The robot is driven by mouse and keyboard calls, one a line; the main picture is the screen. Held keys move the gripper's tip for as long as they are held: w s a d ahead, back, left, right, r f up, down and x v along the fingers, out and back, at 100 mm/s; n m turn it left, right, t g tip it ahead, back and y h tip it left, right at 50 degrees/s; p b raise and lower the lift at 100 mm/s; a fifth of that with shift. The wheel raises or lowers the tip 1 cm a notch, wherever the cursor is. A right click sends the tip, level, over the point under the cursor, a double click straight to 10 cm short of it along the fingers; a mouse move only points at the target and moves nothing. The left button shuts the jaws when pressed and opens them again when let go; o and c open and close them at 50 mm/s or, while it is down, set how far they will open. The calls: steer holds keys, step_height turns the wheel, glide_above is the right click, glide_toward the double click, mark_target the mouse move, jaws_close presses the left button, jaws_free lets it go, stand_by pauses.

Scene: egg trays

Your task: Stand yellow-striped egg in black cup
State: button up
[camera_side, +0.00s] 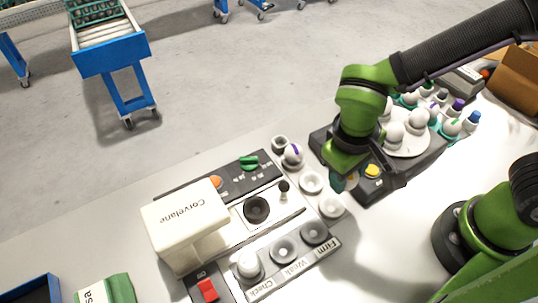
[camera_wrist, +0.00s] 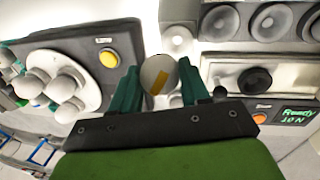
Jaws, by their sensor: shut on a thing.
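My gripper (camera_side: 345,183) is shut on a white egg with a yellow stripe (camera_wrist: 158,74). The egg sits between the green fingers in the wrist view, its stripe facing the camera. In the side view the egg is mostly hidden by the fingers. The black cup (camera_side: 256,209) is a round dark hollow in the white panel of the Corvelane device and looks empty. It also shows in the wrist view (camera_wrist: 255,80), to the right of the held egg. My gripper is to the right of the cup in the side view, apart from it.
A purple-striped egg (camera_side: 293,154) stands in a row of small cups, beside a dark-rimmed cup (camera_side: 280,143). A small black knob (camera_side: 284,188) rises near the black cup. The white Corvelane head (camera_side: 185,220) stands left. Several eggs rest on a round white plate (camera_side: 406,145).

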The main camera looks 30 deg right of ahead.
steer(key=w+a+r, duration=0.1)
steer(key=w+a, duration=0.3)
steer(key=a, duration=0.4)
steer(key=w+a+r, duration=0.1)
steer(key=w+a, duration=0.2)
steer(key=a, duration=0.4)
steer(key=shift+w+a+f, duration=0.1)
steer(key=shift+f, duration=1.55)
steer(key=shift+w+a+f, duration=0.1)
steer(key=shift+f, duration=1.55)
steer(key=shift+f, duration=0.6)
steer(key=o, duration=0.7)
steer(key=shift+o, duration=0.2)
steer(key=shift+r, duration=0.1)
